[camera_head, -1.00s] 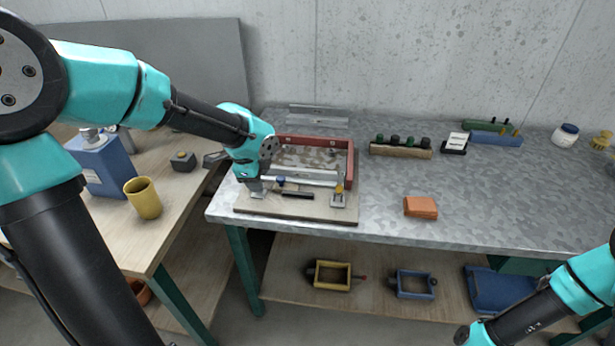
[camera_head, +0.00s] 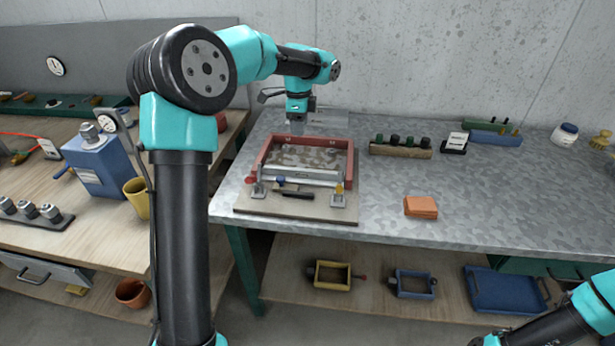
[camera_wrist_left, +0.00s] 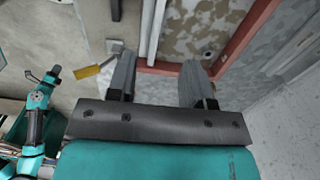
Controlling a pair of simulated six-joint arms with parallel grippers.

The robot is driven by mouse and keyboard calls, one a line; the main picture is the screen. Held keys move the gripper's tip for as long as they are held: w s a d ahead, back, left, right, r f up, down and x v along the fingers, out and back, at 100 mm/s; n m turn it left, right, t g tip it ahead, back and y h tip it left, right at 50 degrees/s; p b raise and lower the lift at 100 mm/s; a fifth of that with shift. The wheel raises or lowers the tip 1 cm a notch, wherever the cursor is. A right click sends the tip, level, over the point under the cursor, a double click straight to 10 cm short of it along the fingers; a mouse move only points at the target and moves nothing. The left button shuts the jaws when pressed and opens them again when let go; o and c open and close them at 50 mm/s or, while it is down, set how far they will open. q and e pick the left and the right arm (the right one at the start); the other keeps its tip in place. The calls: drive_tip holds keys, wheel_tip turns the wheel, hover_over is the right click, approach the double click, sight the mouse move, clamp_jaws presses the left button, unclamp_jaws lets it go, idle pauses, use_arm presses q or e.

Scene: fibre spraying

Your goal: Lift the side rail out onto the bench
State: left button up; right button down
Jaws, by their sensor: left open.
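A shallow mould frame (camera_head: 350,165) stands on a board (camera_head: 295,210) at the bench's left. It has red walls at the back and ends, and a mottled grey-brown floor. A silver bar (camera_head: 312,176) closes its front side; I take this as the side rail. A clamp stands at each front corner, left (camera_head: 258,188) and right (camera_head: 339,198). My left gripper (camera_head: 297,117) is behind the frame, near the wall, with its fingertips hard to see. In the left wrist view its two fingers (camera_wrist_left: 158,80) are apart and empty, with the silver bar (camera_wrist_left: 152,28) beyond.
A block with dark knobs (camera_head: 400,149) and an orange block (camera_head: 421,207) lie to the right. The bench (camera_head: 490,190) is clear around the orange block.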

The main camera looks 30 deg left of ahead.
use_arm(q)
drive_tip(key=shift+w+f, duration=0.1)
idle(0.3)
hover_over(302, 169)
wheel_tip(302, 169, down, 12)
drive_tip(key=shift+a+r, duration=0.1)
drive_tip(key=shift+a, duration=0.05)
drive_tip(key=shift+f, duration=0.2)
idle(0.3)
drive_tip(key=shift+d+f, duration=0.15)
drive_tip(key=shift+f, duration=1.1)
drive_tip(key=shift+d+f, duration=0.15)
drive_tip(key=shift+f, duration=1.05)
drive_tip(key=shift+c, duration=0.5)
clamp_jaws()
